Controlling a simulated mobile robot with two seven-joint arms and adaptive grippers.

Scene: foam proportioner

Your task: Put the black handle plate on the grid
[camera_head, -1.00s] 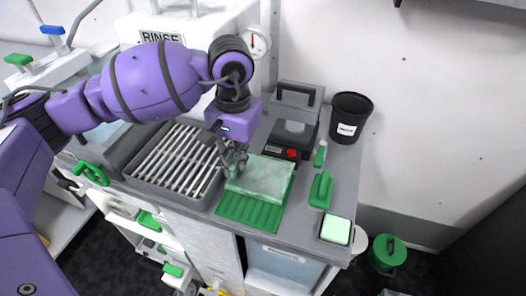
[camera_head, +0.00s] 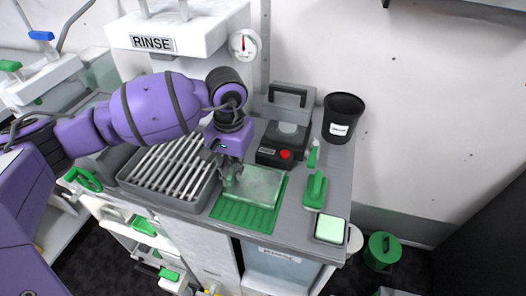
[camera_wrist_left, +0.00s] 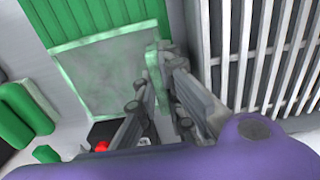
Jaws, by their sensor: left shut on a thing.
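A mottled pale green plate (camera_head: 262,187) lies on a green ribbed mat (camera_head: 240,214); it also shows in the left wrist view (camera_wrist_left: 100,75). My left gripper (camera_head: 230,175) is at the plate's left edge, pointing down. In the wrist view its fingers (camera_wrist_left: 160,88) are shut on a mottled pale green upright piece (camera_wrist_left: 153,62) at that edge. I see no black on this piece, and the fingers hide part of it. The grid of silver bars (camera_head: 168,166) sits in a grey tray left of the plate, with no plate on it. My right gripper is out of view.
Behind the plate stands a dark device (camera_head: 284,140) with a red button and a black handle (camera_head: 287,95). A black bin (camera_head: 342,117), a green brush (camera_head: 315,188) and a pale green pad (camera_head: 331,229) are to the right. A white RINSE tank (camera_head: 175,35) stands behind the grid.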

